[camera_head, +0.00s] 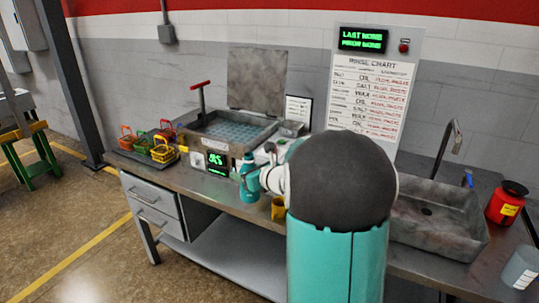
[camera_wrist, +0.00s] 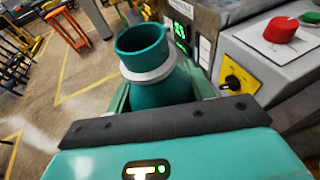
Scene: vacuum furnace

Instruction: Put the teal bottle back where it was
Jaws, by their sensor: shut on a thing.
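The teal bottle (camera_wrist: 165,82) fills the upper middle of the wrist view, with a teal rim and a pale grey collar at its neck. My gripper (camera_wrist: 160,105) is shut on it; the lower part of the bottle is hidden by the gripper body. In the head view the teal bottle (camera_head: 249,184) is near the front edge of the metal bench (camera_head: 180,165), beside the green display. My gripper (camera_head: 256,181) reaches it from the right. I cannot tell whether the bottle touches the bench.
A basin with a red-handled lever (camera_head: 228,130) stands behind. Small coloured baskets (camera_head: 163,151) sit on a tray at left. A yellow cup (camera_head: 278,208) stands near the front edge. A sink (camera_head: 438,222), a red container (camera_head: 506,205) and a grey beaker (camera_head: 521,267) are at right.

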